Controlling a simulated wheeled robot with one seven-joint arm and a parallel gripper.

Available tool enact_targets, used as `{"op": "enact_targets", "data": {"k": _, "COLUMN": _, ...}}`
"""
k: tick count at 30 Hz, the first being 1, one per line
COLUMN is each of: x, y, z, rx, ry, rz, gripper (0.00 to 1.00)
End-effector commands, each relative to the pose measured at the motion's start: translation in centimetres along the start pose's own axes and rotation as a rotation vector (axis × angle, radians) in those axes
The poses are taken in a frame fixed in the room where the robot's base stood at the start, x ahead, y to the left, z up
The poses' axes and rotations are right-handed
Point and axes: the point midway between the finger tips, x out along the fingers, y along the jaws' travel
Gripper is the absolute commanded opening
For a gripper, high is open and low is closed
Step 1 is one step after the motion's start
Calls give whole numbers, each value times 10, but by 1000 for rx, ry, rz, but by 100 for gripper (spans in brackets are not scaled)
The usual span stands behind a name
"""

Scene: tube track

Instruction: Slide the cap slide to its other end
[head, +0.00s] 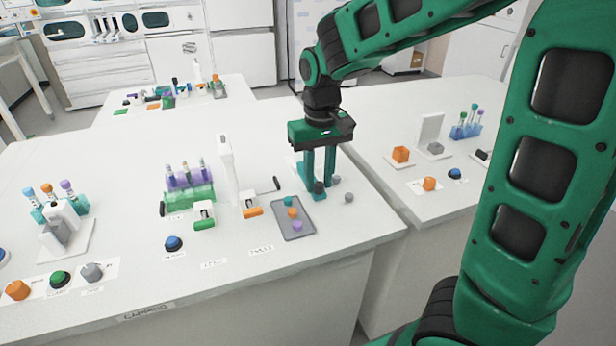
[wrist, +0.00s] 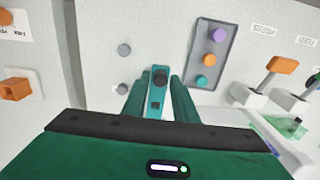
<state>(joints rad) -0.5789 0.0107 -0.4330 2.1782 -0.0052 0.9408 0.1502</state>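The cap slide is a narrow teal track with a dark round knob. In the wrist view the track (wrist: 155,106) runs up between my fingers, and the knob (wrist: 160,77) sits near its upper end. In the head view the knob (head: 319,187) shows low between my fingers, at the right part of the near table; most of the track is hidden there. My gripper (head: 319,179) points down over the slide. In the wrist view its fingertips (wrist: 158,82) stand apart on either side of the knob, with visible gaps. I cannot tell how high the tips are.
A grey tray (head: 303,234) with purple, orange and teal caps lies close by. A white upright post (head: 228,170), levers and a tube rack (head: 190,195) stand left. The table's edge is near, at right.

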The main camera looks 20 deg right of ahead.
Motion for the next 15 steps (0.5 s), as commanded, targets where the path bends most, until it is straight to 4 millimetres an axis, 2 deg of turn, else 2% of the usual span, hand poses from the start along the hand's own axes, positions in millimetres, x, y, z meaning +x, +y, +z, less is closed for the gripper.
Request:
{"op": "enact_targets", "data": {"k": 3, "x": 0, "y": 0, "z": 0, "rx": 0, "ry": 0, "rz": 0, "gripper": 26}}
{"op": "enact_targets", "data": {"k": 6, "x": 0, "y": 0, "z": 0, "rx": 0, "ry": 0, "rz": 0, "gripper": 2}}
{"op": "enact_targets", "data": {"k": 15, "x": 0, "y": 0, "z": -5, "rx": 2, "ry": 0, "rz": 1, "gripper": 2}}
